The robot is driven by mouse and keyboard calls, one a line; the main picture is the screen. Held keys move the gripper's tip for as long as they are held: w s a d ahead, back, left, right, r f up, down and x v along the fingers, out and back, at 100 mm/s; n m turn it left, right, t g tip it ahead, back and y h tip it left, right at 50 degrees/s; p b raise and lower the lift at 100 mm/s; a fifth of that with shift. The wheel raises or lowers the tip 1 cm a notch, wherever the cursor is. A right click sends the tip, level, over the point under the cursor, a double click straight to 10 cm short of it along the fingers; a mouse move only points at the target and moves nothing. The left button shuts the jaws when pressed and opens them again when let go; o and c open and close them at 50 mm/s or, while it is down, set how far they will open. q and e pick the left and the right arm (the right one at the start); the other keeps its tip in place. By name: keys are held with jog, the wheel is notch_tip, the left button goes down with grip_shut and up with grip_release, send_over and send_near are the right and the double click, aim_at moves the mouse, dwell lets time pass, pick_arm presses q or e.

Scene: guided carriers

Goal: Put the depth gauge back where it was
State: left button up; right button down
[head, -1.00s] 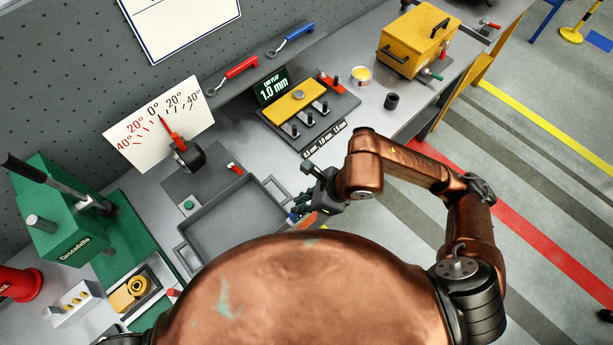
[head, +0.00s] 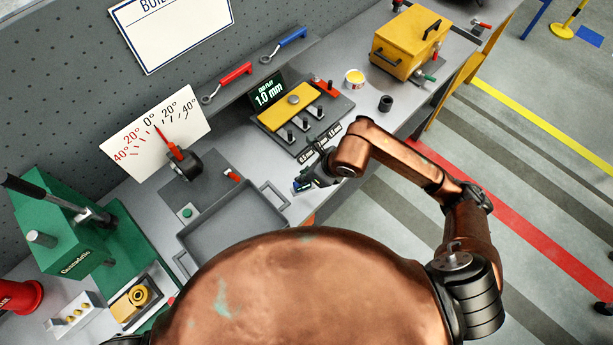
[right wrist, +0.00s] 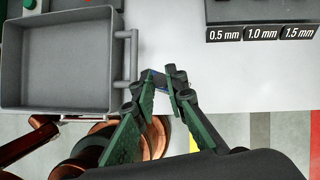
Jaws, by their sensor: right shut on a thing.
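My right gripper (head: 303,185) is over the bench's front strip, between the grey tray and the dark fixture plate. The fixture plate (head: 338,108) carries a yellow block (head: 283,109), several dark pegs and a 1.0 mm display (head: 268,91). My left gripper is not in view.
The empty grey tray (head: 186,240) lies left of the gripper. Labels 0.5, 1.0 and 1.5 mm (right wrist: 262,33) line the plate's front edge. A black cup (head: 385,103), a yellow tin (head: 355,78) and a yellow box (head: 405,48) stand to the right. Bare bench surrounds the gripper.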

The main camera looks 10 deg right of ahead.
jog(key=shift+w+d+f, duration=0.25)
jog(key=shift+w+f, duration=0.2)
jog(key=shift+f, duration=0.2)
jog(key=shift+w+d+f, duration=0.25)
jog(key=shift+w+f, duration=0.2)
jog(key=shift+f, duration=0.15)
jog(key=shift+w+d+f+p, duration=0.15)
jog(key=shift+f+p, duration=0.25)
jog(key=shift+f, duration=1.3)
jog(key=shift+f, duration=0.1)
jog(key=c, duration=1.9)
grip_release()
jog(key=shift+c, duration=0.2)
jog(key=b+v, duration=0.1)
jog(key=v, duration=1.1)
